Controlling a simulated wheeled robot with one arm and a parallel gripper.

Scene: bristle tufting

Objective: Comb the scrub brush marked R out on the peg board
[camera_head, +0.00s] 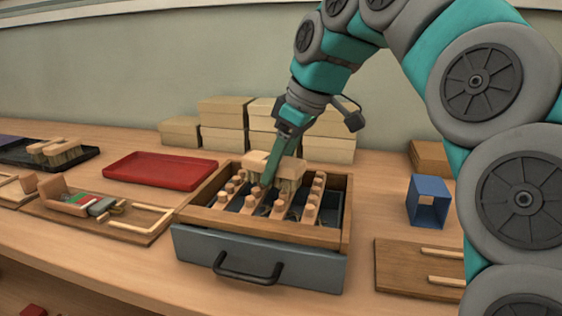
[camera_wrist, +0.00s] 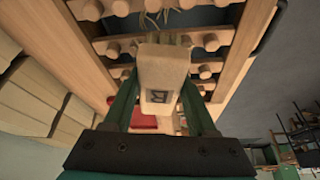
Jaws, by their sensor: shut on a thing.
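My gripper (camera_head: 269,172) is shut on a scrub brush (camera_head: 290,170) with a pale wooden back and tan bristles pointing down. In the wrist view the brush's block (camera_wrist: 162,65) sits between both green fingers and shows a small dark square mark; its letter is not clearly legible. The peg board (camera_head: 282,204) has rows of round wooden pegs on slats inside an open wooden box. The brush is over the back part of these rows, bristles low at the pegs. Whether the bristles touch the pegs is not clear. One finger hides part of the brush.
The box has a grey drawer front (camera_head: 257,258) with a black handle. A red tray (camera_head: 160,171) lies to its left, and a black tray (camera_head: 84,158) with brushes lies farther left. Stacked wooden blocks (camera_head: 225,112) stand behind. A blue hollow block (camera_head: 428,203) stands at right.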

